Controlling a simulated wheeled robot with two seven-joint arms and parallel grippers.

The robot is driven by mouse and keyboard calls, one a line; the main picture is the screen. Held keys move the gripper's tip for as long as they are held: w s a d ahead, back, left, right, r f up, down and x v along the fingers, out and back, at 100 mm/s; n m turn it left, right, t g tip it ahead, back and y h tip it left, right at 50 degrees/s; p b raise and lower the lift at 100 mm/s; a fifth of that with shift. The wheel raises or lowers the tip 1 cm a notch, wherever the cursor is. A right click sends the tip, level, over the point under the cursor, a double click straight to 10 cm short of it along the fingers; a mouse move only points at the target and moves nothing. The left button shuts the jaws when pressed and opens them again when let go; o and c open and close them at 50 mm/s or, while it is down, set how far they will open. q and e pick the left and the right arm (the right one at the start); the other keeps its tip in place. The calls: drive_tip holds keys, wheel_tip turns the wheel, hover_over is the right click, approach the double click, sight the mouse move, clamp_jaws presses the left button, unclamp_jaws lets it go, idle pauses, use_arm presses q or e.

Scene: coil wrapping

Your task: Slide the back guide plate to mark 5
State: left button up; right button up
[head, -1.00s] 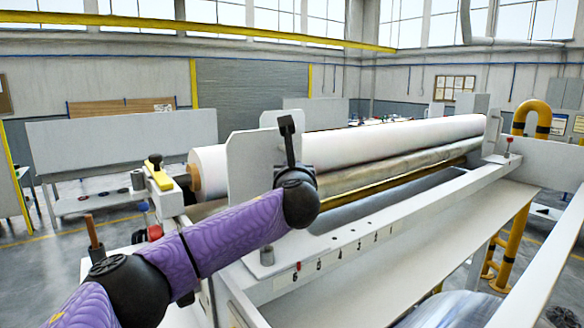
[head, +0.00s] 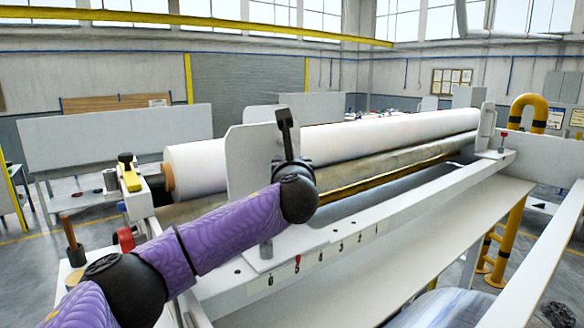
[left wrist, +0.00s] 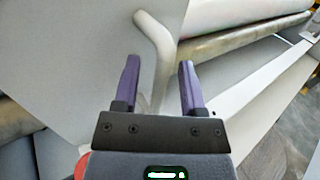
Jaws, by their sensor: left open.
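The near guide plate (head: 250,165) is a pale upright panel across the near end of the white roll, on the slotted rail. A small red pointer (head: 298,259) at the foot's edge stands at about mark 5. My left gripper (left wrist: 158,78) is open in the left wrist view. The plate's bent light handle (left wrist: 157,50) rises between its two purple fingers; whether a finger touches it I cannot tell. In the head view my arm hides part of the plate and foot. My right gripper is not in view.
The numbered rail (head: 400,212) runs toward the back right, its marks falling toward 1. A second guide plate (head: 487,120) stands at the far end by a red-topped knob (head: 503,137). The white roll (head: 350,138) lies behind the rail. The rail between the plates looks clear.

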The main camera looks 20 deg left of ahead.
use_arm(q)
drive_tip(key=v, duration=0.9)
drive_tip(key=shift+d, duration=0.2)
